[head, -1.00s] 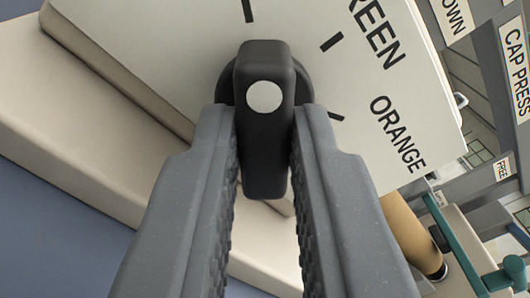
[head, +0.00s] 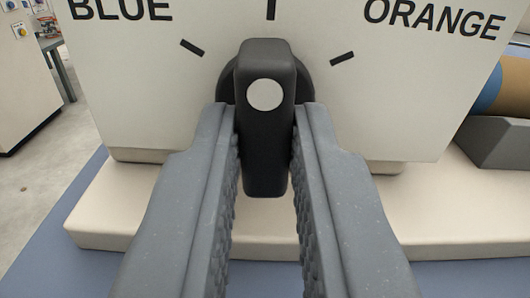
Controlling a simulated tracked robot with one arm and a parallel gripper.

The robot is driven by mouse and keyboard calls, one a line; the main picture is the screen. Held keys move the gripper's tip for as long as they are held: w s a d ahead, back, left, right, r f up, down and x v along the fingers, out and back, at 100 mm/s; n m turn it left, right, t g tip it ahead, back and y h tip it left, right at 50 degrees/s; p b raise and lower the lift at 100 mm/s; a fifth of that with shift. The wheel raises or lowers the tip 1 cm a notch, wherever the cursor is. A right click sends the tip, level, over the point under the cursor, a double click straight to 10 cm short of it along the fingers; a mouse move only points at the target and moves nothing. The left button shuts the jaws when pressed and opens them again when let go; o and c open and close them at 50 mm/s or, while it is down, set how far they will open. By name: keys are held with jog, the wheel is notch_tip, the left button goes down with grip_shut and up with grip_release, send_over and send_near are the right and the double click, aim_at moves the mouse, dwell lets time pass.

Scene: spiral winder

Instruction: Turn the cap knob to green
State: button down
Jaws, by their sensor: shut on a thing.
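The cap knob (head: 265,140) is a black bar handle on a round black base, with a white dot near its upper end. It stands upright in the head view, its dotted end towards the middle tick mark (head: 271,8). The BLUE label (head: 120,9) is upper left of it and the ORANGE label (head: 433,17) upper right, each with its own tick. The label above the middle tick is outside the view. My gripper (head: 265,150) is shut on the knob, one finger on each side.
The pale panel (head: 340,120) stands on a wide cream base (head: 180,215) above a blue floor area. A brown and blue roll (head: 500,88) rests on a grey support at the right. A cabinet with buttons (head: 25,80) stands at the far left.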

jog(key=shift+f+m, duration=0.15)
jog(key=shift+m, duration=0.25)
jog(key=c, duration=1.4)
grip_release()
jog(key=s, duration=1.3)
jog(key=shift+s+d+p, duration=0.2)
jog(key=shift+s+p, duration=0.2)
jog(key=shift+w, duration=0.1)
